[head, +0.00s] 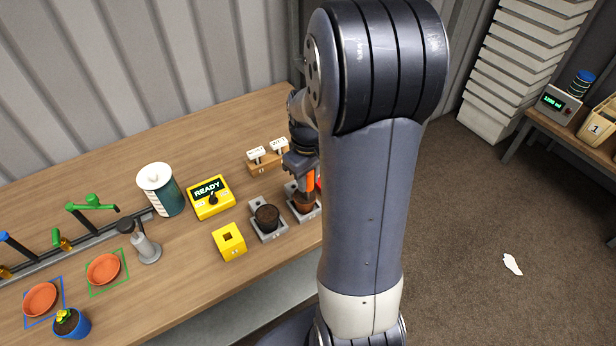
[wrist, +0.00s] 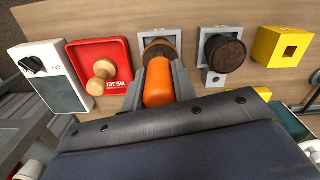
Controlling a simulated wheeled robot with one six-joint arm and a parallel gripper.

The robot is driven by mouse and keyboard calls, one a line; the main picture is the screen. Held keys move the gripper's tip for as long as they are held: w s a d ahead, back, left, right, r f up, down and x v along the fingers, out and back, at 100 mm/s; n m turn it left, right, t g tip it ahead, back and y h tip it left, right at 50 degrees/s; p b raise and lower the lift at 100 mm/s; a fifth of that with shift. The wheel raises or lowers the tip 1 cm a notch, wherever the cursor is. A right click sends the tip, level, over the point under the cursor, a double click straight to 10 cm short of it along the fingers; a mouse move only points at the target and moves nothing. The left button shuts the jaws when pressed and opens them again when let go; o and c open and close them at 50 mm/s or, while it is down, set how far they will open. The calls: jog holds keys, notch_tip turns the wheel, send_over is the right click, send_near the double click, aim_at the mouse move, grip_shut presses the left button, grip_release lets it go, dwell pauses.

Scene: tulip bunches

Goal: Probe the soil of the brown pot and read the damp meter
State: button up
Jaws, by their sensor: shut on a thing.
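My gripper (head: 303,172) is shut on an orange-handled probe (head: 311,182), which also shows between the jaws in the wrist view (wrist: 159,84). The probe is over a reddish-brown pot (head: 305,205) on a grey stand; its rim shows behind the handle in the wrist view (wrist: 160,45). The probe's tip is hidden, so I cannot tell whether it is in the soil. A darker pot with soil (head: 267,217) stands beside it on another grey stand (wrist: 225,53). The yellow damp meter (head: 209,197) shows "READY". An empty yellow block with a square hole (head: 229,241) stands in front.
White-topped stamps (head: 268,155) stand behind. A teal canister (head: 161,190) and orange saucers (head: 103,269) are at left.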

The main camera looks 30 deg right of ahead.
dwell(0.4)
jog(key=shift+r+p, duration=2.9)
jog(key=shift+r, duration=0.6)
jog(key=shift+f, duration=0.1)
